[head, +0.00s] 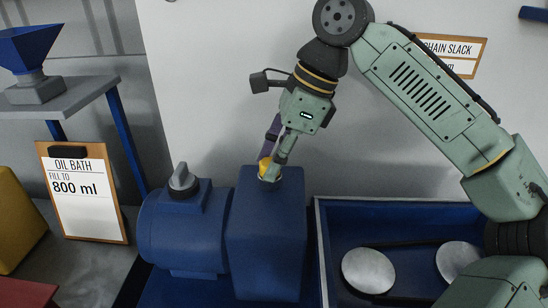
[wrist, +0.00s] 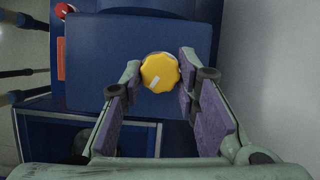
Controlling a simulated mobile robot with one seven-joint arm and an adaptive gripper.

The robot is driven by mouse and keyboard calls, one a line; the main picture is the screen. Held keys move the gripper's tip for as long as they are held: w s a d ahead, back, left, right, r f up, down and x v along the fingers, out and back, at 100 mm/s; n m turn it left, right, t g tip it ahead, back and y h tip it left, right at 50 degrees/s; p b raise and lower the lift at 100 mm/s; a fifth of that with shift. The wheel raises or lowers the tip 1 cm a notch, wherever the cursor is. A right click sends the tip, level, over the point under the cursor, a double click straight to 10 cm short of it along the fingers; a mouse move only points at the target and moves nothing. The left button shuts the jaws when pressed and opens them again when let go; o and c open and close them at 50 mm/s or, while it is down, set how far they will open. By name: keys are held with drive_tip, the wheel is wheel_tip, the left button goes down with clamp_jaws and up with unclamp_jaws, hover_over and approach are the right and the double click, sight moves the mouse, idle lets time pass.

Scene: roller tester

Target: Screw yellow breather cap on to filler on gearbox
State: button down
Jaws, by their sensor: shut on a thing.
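The yellow breather cap (wrist: 159,73) has a scalloped rim and a white mark on its top. It sits between my fingertips at the top of the blue gearbox (head: 265,222). My gripper (head: 272,168) comes down on the gearbox from above and is shut on the cap. In the wrist view my gripper (wrist: 160,80) has one finger on each side of the cap. In the head view the cap (head: 265,164) shows partly behind a finger. A pale rim shows just under the cap, but the filler is mostly hidden, so I cannot tell how deep the cap is seated.
A blue motor housing with a grey knob (head: 183,182) adjoins the gearbox on the left. A blue tray (head: 400,213) with two pulleys and a belt lies to the right. An oil bath clipboard (head: 82,192) and a blue funnel (head: 30,48) are at left. A pale wall stands behind.

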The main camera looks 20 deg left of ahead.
drive_tip(key=shift+s+f, duration=0.15)
drive_tip(key=shift+s+m+t, duration=0.1)
drive_tip(key=shift+m+t, duration=0.3)
drive_tip(key=shift+m, duration=0.8)
drive_tip(key=shift+m+t, duration=0.4)
drive_tip(key=shift+m, duration=0.4)
drive_tip(key=shift+s+d+f+m+t+b, duration=0.1)
drive_tip(key=shift+m+t+b, duration=0.3)
drive_tip(key=shift+m, duration=0.6)
drive_tip(key=c, duration=1.5)
unclamp_jaws()
drive_tip(key=shift+c, duration=0.2)
drive_tip(key=o, duration=0.4)
